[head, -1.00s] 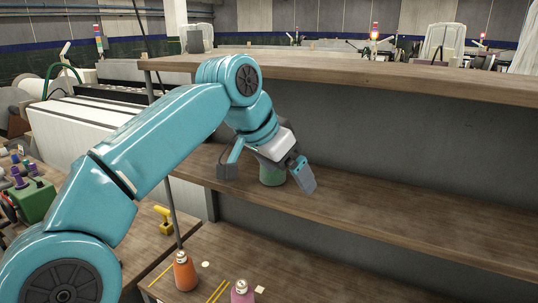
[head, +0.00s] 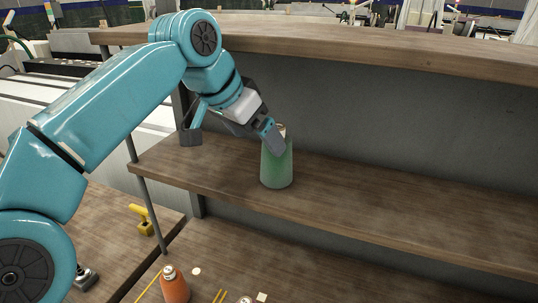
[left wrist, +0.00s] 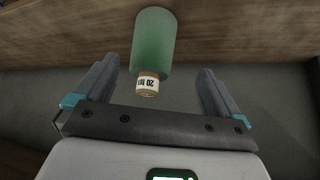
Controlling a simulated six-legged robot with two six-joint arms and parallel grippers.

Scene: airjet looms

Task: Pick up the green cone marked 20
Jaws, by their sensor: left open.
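The green cone (head: 276,168) stands upright on the middle wooden shelf (head: 350,195) in the head view. Its top is partly covered by one finger of my left gripper (head: 236,138). The gripper is open and empty, up and to the left of the cone's body. In the left wrist view the green cone (left wrist: 154,40) shows its pale tip with an upside-down label reading 20. There the tip appears between the two spread fingers of the left gripper (left wrist: 158,68), nearer the left one; contact is not visible. My right gripper is in neither view.
An upper wooden shelf (head: 360,42) runs above the cone, with a grey back panel (head: 400,110) behind. On the lower surface stand an orange cone (head: 174,285) and a yellow tool (head: 142,219). The middle shelf is clear to the cone's right.

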